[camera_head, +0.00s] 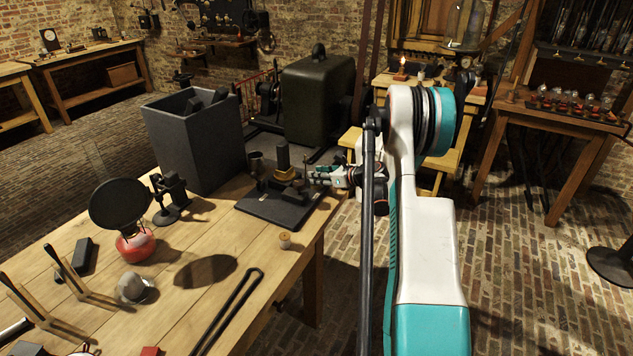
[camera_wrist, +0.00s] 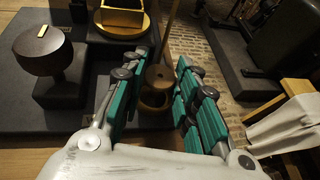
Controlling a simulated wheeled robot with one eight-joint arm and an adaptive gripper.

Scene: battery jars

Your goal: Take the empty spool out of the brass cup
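A small brown spool (camera_wrist: 159,75) stands in a brass cup (camera_wrist: 154,102) near the edge of a dark base in the wrist view. My gripper (camera_wrist: 165,66) is open, with one teal-padded finger on each side of the spool and cup. A gap shows on the right; whether the left finger touches is unclear. In the head view my gripper (camera_head: 318,174) reaches in from the right over the dark base plate (camera_head: 275,212). The cup and spool cannot be made out there.
A dark post on a brass disc (camera_head: 286,174) and a round dark knob (camera_head: 256,163) stand left of my gripper. A small cork-like piece (camera_head: 285,240) sits on the wooden table (camera_head: 215,217). A grey open box (camera_head: 195,145) stands behind. A thin rod (camera_wrist: 171,28) rises beyond the spool.

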